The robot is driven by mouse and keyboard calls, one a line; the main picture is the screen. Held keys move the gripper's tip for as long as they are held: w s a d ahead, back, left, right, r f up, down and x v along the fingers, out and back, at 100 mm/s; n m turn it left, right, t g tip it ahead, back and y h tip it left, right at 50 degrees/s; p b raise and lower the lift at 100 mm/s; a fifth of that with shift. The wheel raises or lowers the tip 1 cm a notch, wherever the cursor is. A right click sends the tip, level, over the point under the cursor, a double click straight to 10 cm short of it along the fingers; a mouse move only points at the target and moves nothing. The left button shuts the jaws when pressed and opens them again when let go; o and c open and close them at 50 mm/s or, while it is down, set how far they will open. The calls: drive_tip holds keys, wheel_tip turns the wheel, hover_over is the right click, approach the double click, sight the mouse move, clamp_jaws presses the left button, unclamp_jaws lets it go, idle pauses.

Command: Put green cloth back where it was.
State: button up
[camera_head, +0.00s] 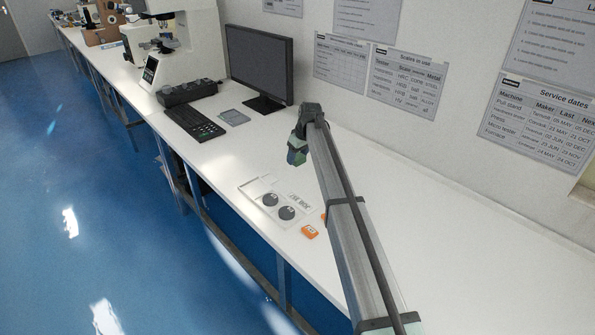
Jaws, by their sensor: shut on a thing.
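My gripper (297,157) hangs over the white bench, in front of and right of the monitor's foot. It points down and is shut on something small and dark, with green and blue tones. This looks like the green cloth, but it is too small and too covered by the gripper to make out its shape. No other green cloth shows on the bench.
The bench (470,235) right of my arm is clear.

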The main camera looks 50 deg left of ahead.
sight(296, 175)
drive_tip(key=shift+f, duration=3.2)
drive_tip(key=shift+f, duration=0.2)
drive_tip(key=o, duration=0.9)
drive_tip(key=shift+o, duration=0.2)
drive_tip(key=v, duration=1.2)
drive_tip(key=shift+r, duration=0.2)
